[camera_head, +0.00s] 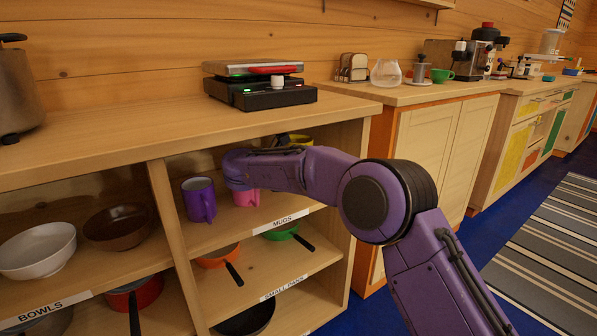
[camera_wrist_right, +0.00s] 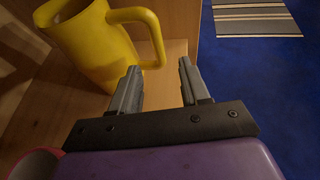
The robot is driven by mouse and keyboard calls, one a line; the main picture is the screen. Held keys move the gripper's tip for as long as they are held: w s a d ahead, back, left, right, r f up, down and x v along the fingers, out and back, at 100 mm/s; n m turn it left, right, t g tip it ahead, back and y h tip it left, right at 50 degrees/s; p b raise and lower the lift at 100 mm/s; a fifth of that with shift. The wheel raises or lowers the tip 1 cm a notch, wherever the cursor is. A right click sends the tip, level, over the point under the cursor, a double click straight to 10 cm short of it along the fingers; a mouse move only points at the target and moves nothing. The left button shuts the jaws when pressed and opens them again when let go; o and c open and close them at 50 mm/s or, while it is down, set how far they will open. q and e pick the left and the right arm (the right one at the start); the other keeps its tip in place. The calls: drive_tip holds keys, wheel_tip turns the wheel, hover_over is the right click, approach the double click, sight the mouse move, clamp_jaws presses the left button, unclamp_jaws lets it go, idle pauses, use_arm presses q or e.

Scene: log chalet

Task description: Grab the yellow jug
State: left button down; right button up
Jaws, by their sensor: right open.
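The yellow jug (camera_wrist_right: 97,42) stands on a wooden shelf in the right wrist view, its handle (camera_wrist_right: 150,30) pointing right towards my gripper. My right gripper (camera_wrist_right: 160,70) is open and empty, with its left finger close to the jug below the handle. Whether they touch I cannot tell. In the head view only a small part of the yellow jug (camera_head: 300,139) shows behind my purple right arm, in the shelf compartment labelled MUGS. My left gripper is not in view.
A purple mug (camera_head: 199,199) and a pink mug (camera_head: 246,197) share the jug's shelf. The shelf's side panel (camera_head: 340,185) bounds it on the right. Pans sit below and bowls at left.

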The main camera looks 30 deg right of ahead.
drive_tip(key=d, duration=0.2)
drive_tip(key=w+d, duration=0.1)
drive_tip(key=d, duration=0.2)
drive_tip(key=w+d+b, duration=0.1)
drive_tip(key=d, duration=0.2)
drive_tip(key=shift+w+d+f, duration=0.1)
drive_tip(key=shift+w+f, duration=0.05)
drive_tip(key=shift+f, duration=0.15)
clamp_jaws()
idle(0.8)
drive_tip(key=shift+r, duration=0.1)
